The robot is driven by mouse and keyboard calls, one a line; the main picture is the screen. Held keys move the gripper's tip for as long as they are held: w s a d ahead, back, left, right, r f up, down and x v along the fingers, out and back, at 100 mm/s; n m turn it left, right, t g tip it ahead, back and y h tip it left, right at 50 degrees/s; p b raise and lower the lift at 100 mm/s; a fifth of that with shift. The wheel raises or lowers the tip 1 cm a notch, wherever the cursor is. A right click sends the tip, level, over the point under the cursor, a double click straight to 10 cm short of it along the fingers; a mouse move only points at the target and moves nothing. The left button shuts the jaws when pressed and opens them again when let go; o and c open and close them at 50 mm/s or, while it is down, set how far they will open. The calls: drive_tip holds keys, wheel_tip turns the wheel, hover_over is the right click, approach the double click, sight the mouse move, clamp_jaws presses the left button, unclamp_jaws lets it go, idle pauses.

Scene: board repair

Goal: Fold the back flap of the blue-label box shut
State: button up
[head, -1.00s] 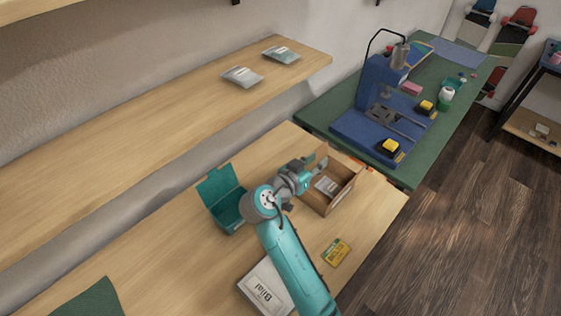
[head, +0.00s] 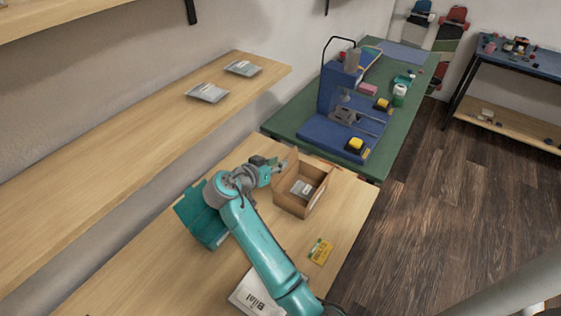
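An open brown cardboard box (head: 318,200) stands on the wooden table, with a grey packet (head: 301,188) inside. No blue label can be made out on it. A flap (head: 290,165) stands up at the box's back left side. My gripper (head: 279,166) is beside this flap, close to its outer face. I cannot tell whether they touch. The fingers are too small and partly hidden to show whether they are open or shut.
A teal open box (head: 190,210) stands left of my arm, partly hidden by it. A yellow card (head: 320,251) and a white "Bilal" sheet (head: 248,297) lie nearer. A wooden shelf (head: 130,150) runs along the wall. A green bench (head: 290,122) with a blue stand (head: 325,95) is behind.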

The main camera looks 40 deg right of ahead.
drive_tip(key=shift+x, duration=1.15)
clamp_jaws()
drive_tip(key=shift+s+d, duration=0.1)
